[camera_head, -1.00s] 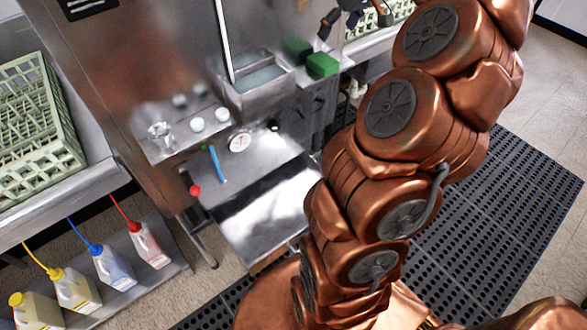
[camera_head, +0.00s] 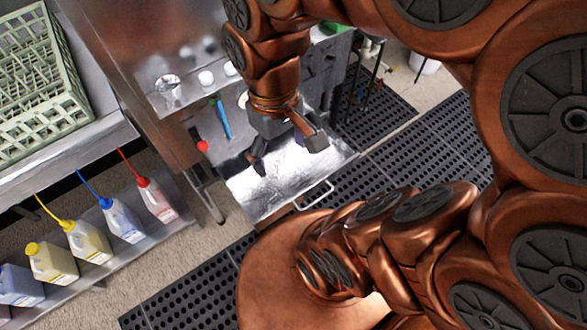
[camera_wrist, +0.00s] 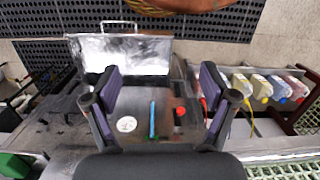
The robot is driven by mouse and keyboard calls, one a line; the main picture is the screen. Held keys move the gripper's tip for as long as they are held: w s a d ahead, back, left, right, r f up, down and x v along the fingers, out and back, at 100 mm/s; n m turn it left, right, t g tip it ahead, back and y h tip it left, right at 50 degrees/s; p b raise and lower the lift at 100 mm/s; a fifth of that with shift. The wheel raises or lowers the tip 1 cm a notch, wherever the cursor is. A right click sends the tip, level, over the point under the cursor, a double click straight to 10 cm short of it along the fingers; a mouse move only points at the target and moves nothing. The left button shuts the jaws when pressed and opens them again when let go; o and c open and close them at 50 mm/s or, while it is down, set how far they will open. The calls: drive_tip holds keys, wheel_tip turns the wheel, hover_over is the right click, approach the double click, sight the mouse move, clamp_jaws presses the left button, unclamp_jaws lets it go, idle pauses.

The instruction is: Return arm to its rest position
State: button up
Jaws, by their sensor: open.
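My gripper (camera_head: 287,157) is open and empty in the head view, its fingers spread apart. It hangs in front of the steel dish machine (camera_head: 160,45), over the shiny metal door panel (camera_head: 290,178). My copper arm arches in from the right side of the head view and hides part of the machine. In the wrist view my gripper (camera_wrist: 158,90) also shows open, with nothing between its fingers. Beyond them are the metal panel (camera_wrist: 140,56), a blue handle (camera_wrist: 152,118) and a round gauge (camera_wrist: 127,124).
A pale green dish rack (camera_head: 75,115) sits on the steel counter (camera_head: 105,140) at left. Several chemical jugs (camera_head: 88,240) with coloured tubes stand on a low shelf below. Black perforated mats (camera_head: 400,170) cover the floor. A white bucket (camera_head: 425,63) stands at the back right.

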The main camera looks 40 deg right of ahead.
drive_tip(key=shift+m+g, duration=0.3)
drive_tip(key=shift+m, duration=0.1)
drive_tip(key=s, duration=0.1)
drive_tip(key=s+f, duration=0.2)
drive_tip(key=s, duration=0.1)
drive_tip(key=shift+a, duration=0.15)
wheel_tip(320, 180, up, 4)
drive_tip(key=p, duration=0.4)
drive_tip(key=shift+f, duration=0.1)
drive_tip(key=shift+c, duration=0.3)
